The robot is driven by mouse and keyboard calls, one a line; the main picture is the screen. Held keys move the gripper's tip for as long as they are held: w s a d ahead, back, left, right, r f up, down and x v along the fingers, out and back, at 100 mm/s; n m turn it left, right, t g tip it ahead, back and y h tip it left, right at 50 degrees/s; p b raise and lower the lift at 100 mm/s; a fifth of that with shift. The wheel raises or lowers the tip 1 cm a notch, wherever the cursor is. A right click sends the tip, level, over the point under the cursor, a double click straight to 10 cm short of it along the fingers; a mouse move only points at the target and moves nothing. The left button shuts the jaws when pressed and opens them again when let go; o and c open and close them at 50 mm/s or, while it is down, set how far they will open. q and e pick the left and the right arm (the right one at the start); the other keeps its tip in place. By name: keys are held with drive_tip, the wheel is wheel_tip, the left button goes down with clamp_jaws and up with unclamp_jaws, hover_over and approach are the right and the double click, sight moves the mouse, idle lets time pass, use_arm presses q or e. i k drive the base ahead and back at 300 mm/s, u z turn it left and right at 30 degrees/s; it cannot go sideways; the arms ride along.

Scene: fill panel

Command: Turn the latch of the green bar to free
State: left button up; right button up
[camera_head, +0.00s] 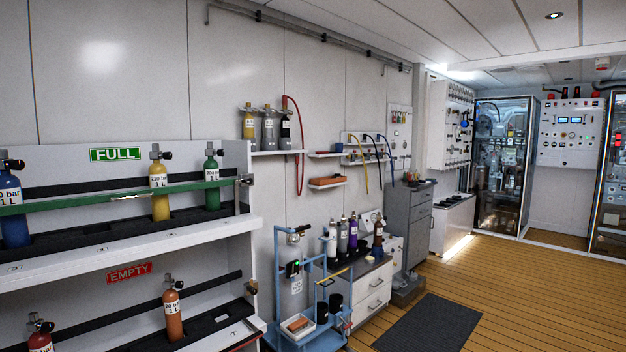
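The green bar (110,194) runs across the front of the upper shelf, under the green FULL sign (115,154). Its latch (244,180) is a small metal piece at the bar's right end, by the rack's right side panel. The latch is too small to tell which way it is turned. Behind the bar stand a blue cylinder (13,228), a yellow cylinder (159,203) and a green cylinder (212,169), all upright. Neither of my grippers is in view.
The lower shelf, marked EMPTY (129,272), holds an orange cylinder (172,313) and a red cylinder (40,340). A blue trolley (318,290) stands right of the rack. A dark mat (430,322) lies on the wooden floor (500,275), which is otherwise open at right.

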sight(248, 181)
drive_tip(key=z, duration=0.35)
drive_tip(key=i, duration=1.9)
drive_tip(key=u, duration=0.5)
